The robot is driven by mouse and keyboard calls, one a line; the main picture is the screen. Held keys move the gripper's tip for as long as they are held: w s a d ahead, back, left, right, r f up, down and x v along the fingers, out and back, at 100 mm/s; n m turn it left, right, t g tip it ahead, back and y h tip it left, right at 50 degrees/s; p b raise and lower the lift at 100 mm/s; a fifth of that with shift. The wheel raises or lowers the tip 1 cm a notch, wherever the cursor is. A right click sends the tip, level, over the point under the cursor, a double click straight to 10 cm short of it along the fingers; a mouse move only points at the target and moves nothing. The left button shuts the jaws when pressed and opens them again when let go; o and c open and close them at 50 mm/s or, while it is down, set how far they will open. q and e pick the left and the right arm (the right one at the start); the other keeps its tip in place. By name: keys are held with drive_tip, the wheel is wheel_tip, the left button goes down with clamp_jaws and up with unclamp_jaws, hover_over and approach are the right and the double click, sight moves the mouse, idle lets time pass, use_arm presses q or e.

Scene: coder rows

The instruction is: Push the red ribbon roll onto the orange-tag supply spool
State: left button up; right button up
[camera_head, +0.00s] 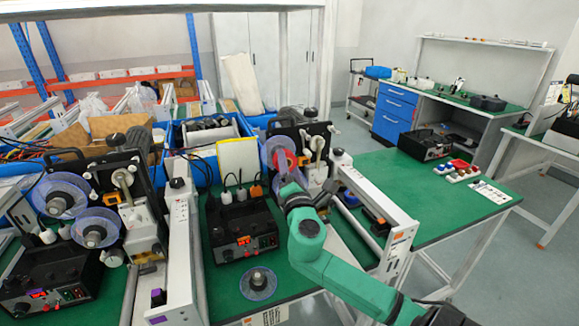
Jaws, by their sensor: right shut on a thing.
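The red ribbon roll (283,160) is at the translucent spool disc (270,149) on the front of the right-hand coder. An orange patch (254,181) shows just left of that disc; I take this disc to be the orange-tag supply spool. My right gripper (287,179) is in front of the disc, shut on the red roll. My wrist and fingers hide part of the roll and the disc's lower part, so I cannot tell how far the roll is on the spool. My left gripper is not in view.
A black control box (240,234) stands left of my right arm. A loose translucent disc (258,283) lies on the green table. A white rail frame (375,205) is close to the arm's right. The left coder carries two translucent spools (60,196).

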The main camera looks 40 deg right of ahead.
drive_tip(key=shift+w+d, duration=0.3)
drive_tip(key=shift+w, duration=0.5)
drive_tip(key=shift+w+d, duration=0.25)
drive_tip(key=shift+w, duration=0.55)
idle(0.5)
drive_tip(key=o, duration=1.5)
drive_tip(key=shift+s, duration=0.1)
drive_tip(key=shift+s+a+f+b, duration=0.2)
drive_tip(key=shift+s+a+b, duration=0.05)
drive_tip(key=shift+b, duration=0.1)
drive_tip(key=b+v, duration=0.4)
drive_tip(key=v, duration=0.9)
drive_tip(key=shift+s, duration=0.3)
